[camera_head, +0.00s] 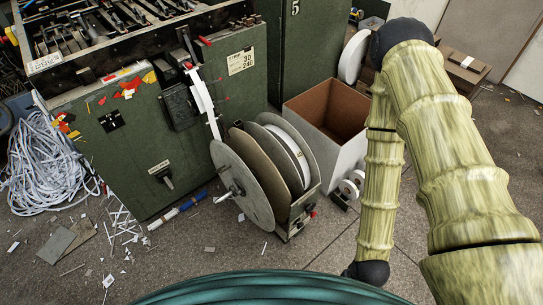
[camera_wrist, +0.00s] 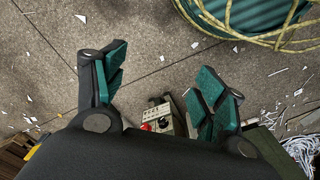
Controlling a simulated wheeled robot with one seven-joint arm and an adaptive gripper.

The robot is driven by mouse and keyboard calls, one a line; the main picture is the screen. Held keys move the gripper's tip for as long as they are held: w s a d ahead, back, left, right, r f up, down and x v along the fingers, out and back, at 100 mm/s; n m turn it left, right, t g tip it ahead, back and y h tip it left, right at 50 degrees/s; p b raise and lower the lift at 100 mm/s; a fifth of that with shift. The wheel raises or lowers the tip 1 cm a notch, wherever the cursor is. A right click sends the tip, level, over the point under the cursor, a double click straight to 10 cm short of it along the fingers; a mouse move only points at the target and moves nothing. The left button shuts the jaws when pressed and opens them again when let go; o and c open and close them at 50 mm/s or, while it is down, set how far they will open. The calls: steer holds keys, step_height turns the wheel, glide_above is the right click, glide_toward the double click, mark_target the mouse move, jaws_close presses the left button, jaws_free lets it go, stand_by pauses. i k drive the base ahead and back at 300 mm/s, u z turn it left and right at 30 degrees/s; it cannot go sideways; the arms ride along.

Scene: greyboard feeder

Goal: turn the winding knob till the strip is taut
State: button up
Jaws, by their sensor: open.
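The white strip (camera_head: 203,97) hangs from the green machine (camera_head: 125,155) down to the top of the reel (camera_head: 238,185). I cannot tell how tight it is. The reel has large grey discs and stands on the floor in a low frame. A small control box (camera_head: 296,218) with dark and red knobs sits at the frame's near end. It also shows in the wrist view (camera_wrist: 178,123), partly hidden by my gripper. I cannot tell which part is the winding knob. My gripper (camera_wrist: 163,75) is open and empty, its green-padded fingers spread above the floor beyond the box.
An open grey box (camera_head: 318,117) with a brown inside stands right of the reel. Small white rolls (camera_head: 350,184) lie beside it. A pile of white strip (camera_head: 45,165) lies at far left. Paper scraps litter the floor. Open floor lies in front of the reel.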

mark_target(310, 208)
steer(key=k, duration=1.1)
steer(key=u, duration=0.25)
steer(key=i, duration=0.7)
steer(key=z, duration=0.15)
